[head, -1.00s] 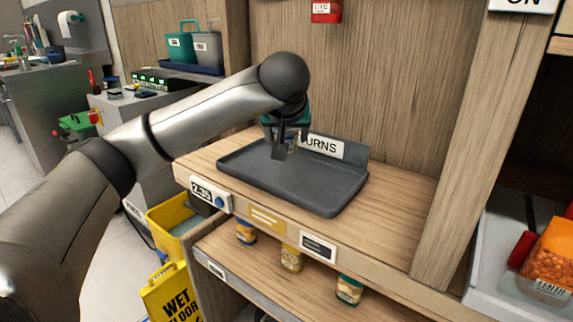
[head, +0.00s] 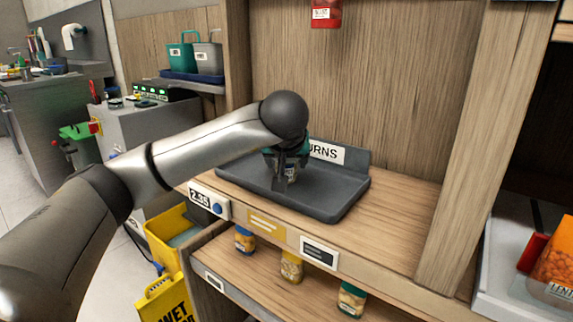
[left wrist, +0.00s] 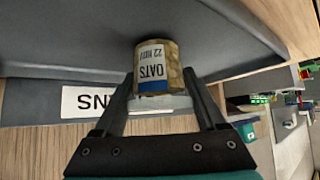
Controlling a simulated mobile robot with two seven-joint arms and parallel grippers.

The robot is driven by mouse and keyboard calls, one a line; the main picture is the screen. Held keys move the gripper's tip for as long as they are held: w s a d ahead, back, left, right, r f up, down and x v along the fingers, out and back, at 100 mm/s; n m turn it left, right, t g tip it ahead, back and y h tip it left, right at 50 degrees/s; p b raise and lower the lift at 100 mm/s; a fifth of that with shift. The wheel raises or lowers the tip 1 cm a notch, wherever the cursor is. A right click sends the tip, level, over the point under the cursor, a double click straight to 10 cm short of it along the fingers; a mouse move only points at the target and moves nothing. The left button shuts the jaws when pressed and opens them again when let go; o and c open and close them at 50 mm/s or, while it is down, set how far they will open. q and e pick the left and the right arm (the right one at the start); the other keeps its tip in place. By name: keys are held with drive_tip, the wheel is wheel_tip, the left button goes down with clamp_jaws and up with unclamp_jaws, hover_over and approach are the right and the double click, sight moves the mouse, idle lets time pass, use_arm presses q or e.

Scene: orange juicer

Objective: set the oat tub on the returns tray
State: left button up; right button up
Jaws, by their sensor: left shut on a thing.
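The oat tub (left wrist: 153,58) is a small jar with a white "OATS" label, a blue band and a pale lid. In the left wrist view it sits between the two fingers of my left gripper (left wrist: 160,82), which is shut on it near the lid end. In the head view the tub (head: 292,173) is partly hidden by my left gripper (head: 286,172), over the left-middle part of the dark grey returns tray (head: 330,207). I cannot tell whether the tub touches the tray floor. My right gripper is not in view.
The returns sign (head: 326,152) stands at the tray's back. Several jars, such as a yellow one (head: 291,266), stand on the lower shelf. A wooden upright (head: 470,150) bounds the shelf at right. The tray's right side is empty.

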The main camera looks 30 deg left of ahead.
use_arm(q)
drive_tip(key=shift+f, duration=0.1)
drive_tip(key=shift+f, duration=0.1)
drive_tip(key=o, duration=1.3)
